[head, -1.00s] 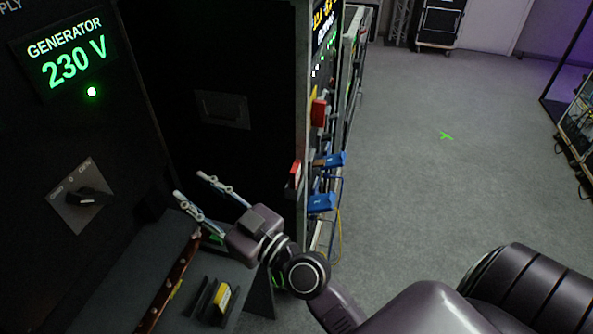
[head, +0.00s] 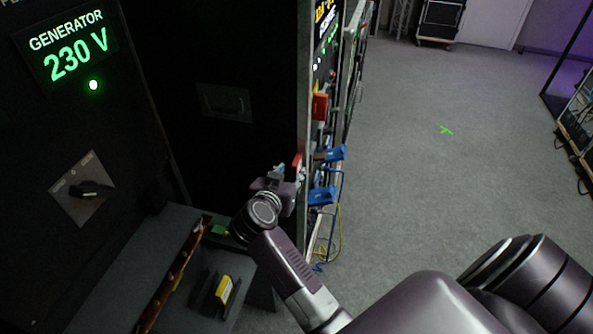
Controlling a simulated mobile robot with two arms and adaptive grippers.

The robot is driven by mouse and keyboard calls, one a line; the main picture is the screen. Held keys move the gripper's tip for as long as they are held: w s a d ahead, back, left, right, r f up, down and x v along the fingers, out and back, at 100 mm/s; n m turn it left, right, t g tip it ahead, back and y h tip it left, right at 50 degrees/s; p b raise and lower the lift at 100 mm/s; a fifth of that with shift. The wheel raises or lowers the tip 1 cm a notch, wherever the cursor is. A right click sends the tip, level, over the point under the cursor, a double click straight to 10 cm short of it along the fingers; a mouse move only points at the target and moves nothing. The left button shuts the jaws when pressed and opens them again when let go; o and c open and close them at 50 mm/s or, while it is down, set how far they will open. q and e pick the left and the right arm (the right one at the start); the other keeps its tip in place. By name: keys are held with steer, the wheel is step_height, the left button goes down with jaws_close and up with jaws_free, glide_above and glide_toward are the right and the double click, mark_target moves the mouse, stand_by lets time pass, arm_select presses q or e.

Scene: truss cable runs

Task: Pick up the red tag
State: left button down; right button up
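A small red piece (head: 297,162), which looks like the red tag, shows at the left edge of the equipment rack. My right gripper (head: 279,172) is just left of it, seen from behind and pointing away at the rack. Its fingers are foreshortened and partly hidden by its own body, so I cannot tell how far apart they are or whether they touch the red piece. My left gripper is not in view.
A larger red block (head: 320,106) and blue connectors (head: 322,195) with hanging cables are on the rack. A shelf (head: 115,280) below holds a brown bar (head: 172,278) and a yellow item (head: 223,290). The generator panel (head: 70,60) reads 230 V.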

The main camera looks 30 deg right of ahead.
mark_target(296, 162)
steer(key=p+x, duration=0.1)
steer(key=x, duration=0.2)
steer(key=r+p+x, duration=0.1)
steer(key=x, duration=0.2)
steer(key=shift+w+d, duration=0.25)
steer(key=shift+w+d+f, duration=0.15)
steer(key=shift+d, duration=0.05)
steer(key=shift+c, duration=0.3)
jaws_close()
